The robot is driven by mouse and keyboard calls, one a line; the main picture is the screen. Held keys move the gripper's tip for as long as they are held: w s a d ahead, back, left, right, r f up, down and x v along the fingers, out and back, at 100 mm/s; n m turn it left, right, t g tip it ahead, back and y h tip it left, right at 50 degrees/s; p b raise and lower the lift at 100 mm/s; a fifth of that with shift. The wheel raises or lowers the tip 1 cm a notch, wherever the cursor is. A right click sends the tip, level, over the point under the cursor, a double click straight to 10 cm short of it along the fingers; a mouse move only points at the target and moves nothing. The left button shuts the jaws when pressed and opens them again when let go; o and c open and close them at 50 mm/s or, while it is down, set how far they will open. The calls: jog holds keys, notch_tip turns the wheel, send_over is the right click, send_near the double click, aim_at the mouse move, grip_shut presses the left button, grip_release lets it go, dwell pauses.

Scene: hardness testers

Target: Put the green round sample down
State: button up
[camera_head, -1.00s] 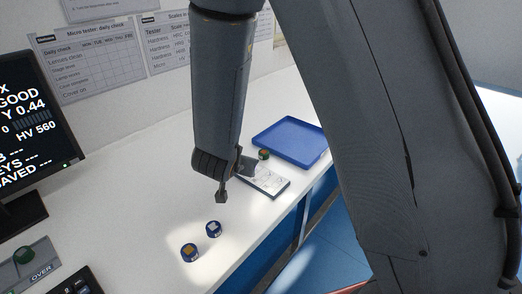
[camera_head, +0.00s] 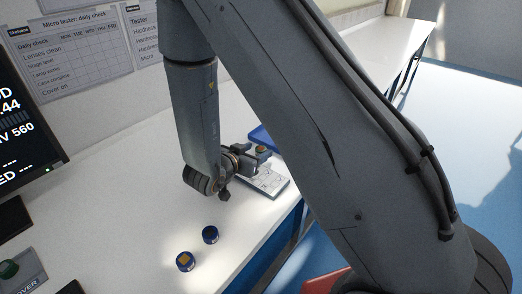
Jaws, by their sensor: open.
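My gripper (camera_head: 256,158) is over the far end of a flat light plate (camera_head: 274,188) on the white bench, with its jaws open. A small round sample with a brownish top (camera_head: 262,149) shows at the fingertips. Its side is mostly hidden by the jaws, so its green colour is hard to see now. I cannot tell whether it touches the jaws or what it rests on. Two blue round samples stand apart on the bench at the front: one with a dark top (camera_head: 210,235) and one with a gold square on top (camera_head: 185,262).
A blue tray (camera_head: 259,135) lies behind the gripper, mostly hidden by my arm. A monitor (camera_head: 30,125) stands at the left, with a control box (camera_head: 22,268) below it. The bench's front edge runs along the right. The middle of the bench is clear.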

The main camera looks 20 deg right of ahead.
jog(key=shift+x, duration=0.8)
jog(key=shift+c, duration=0.6)
jog(key=c, duration=1.2)
jog(key=shift+o, duration=0.2)
jog(key=shift+a, duration=0.1)
